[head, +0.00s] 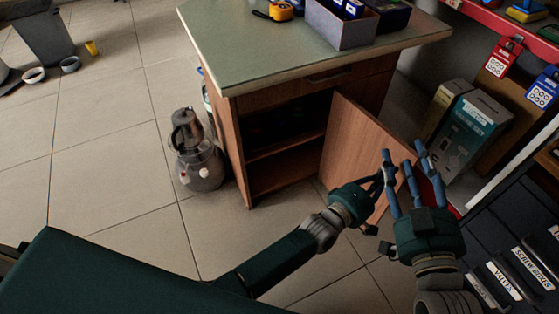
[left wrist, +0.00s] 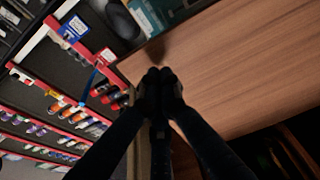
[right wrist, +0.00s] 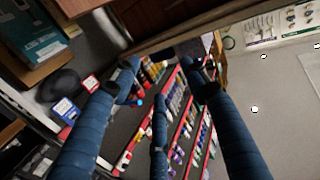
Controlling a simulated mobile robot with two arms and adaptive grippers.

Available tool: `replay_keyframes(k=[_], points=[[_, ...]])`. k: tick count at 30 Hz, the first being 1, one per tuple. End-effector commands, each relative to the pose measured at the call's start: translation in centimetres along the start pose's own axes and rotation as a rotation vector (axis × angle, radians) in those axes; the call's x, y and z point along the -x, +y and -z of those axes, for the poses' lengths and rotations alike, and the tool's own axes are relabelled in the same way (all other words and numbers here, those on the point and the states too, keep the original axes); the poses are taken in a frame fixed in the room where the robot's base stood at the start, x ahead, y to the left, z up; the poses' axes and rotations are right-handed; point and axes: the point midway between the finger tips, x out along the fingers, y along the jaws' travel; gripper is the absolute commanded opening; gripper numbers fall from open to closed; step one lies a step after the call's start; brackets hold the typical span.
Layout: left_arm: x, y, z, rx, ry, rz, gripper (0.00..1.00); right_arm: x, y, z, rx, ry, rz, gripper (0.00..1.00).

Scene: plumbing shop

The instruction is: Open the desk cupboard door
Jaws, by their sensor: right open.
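The desk (head: 310,60) has a green top and a wooden body. Its cupboard door (head: 360,148) stands swung well out, with dark shelves (head: 285,165) showing inside. My left gripper (head: 386,178) is at the door's outer edge. In the left wrist view its fingertips (left wrist: 160,76) meet beside the wooden door (left wrist: 230,65); I cannot tell whether they touch it. My right gripper (head: 408,158) is just right of the door, its blue fingers spread and empty. In the right wrist view its fingertips (right wrist: 160,85) are apart.
A metal pot-like vessel (head: 198,160) stands on the floor left of the desk. Boxes (head: 470,120) stand to the right, near a red-edged shelf with tags (head: 503,57). Drawers labelled for valves (head: 510,270) are at lower right. The tiled floor at left is mostly clear.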

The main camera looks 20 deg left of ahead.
Motion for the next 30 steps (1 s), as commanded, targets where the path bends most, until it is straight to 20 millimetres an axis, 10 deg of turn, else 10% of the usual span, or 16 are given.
replay_keyframes(k=[30], points=[[0.2, 0.0, -0.3, -0.001, 0.001, 0.002, 0.00, 0.2, 0.2, -1.4, 0.001, -0.063, -0.004, 0.45]])
